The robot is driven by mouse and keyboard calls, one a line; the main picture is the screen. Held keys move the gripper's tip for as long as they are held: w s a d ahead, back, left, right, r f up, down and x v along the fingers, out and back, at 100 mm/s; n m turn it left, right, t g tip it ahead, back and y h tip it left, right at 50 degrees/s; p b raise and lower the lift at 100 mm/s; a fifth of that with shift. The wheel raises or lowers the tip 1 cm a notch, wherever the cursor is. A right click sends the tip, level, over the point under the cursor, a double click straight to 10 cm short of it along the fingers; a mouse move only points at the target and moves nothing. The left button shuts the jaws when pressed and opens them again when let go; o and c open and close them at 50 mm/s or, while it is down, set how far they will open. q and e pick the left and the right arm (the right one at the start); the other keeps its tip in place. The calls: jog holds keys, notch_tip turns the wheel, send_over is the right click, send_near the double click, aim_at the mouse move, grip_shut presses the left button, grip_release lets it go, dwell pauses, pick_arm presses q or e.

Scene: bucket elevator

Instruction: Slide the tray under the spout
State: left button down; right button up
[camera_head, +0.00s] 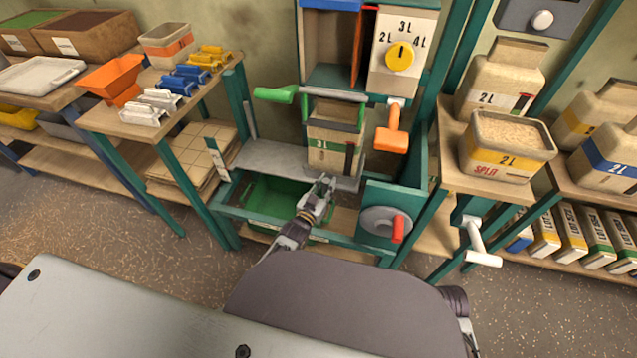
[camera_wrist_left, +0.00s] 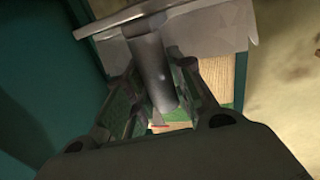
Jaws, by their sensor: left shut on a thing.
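The tray (camera_head: 262,153) is a flat grey metal plate in the teal frame, reaching left from below the dispenser. A beige 3 L container (camera_head: 322,155) stands upright at its right part, under the dispenser's opening. My left gripper (camera_head: 325,187) is at the tray's front edge, right of its middle. In the left wrist view, its fingers (camera_wrist_left: 157,105) are shut around a grey metal post that joins the tray's plate (camera_wrist_left: 205,28). My right gripper is not seen.
A green bin (camera_head: 262,203) sits below the tray. An orange lever (camera_head: 391,135) hangs right of the container, and a red-handled crank (camera_head: 398,229) is lower right. A yellow dial (camera_head: 402,56) is above. Side tables flank the frame closely; the floor at left is open.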

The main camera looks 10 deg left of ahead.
pick_arm(q)
jog(key=shift+d, duration=0.3)
jog(key=c, duration=1.2)
grip_release()
jog(key=shift+d, duration=0.1)
jog(key=shift+s, duration=0.1)
jog(key=shift+s+a, duration=0.35)
jog(key=shift+s, duration=0.25)
jog(key=v, duration=1)
jog(key=shift+s, duration=0.25)
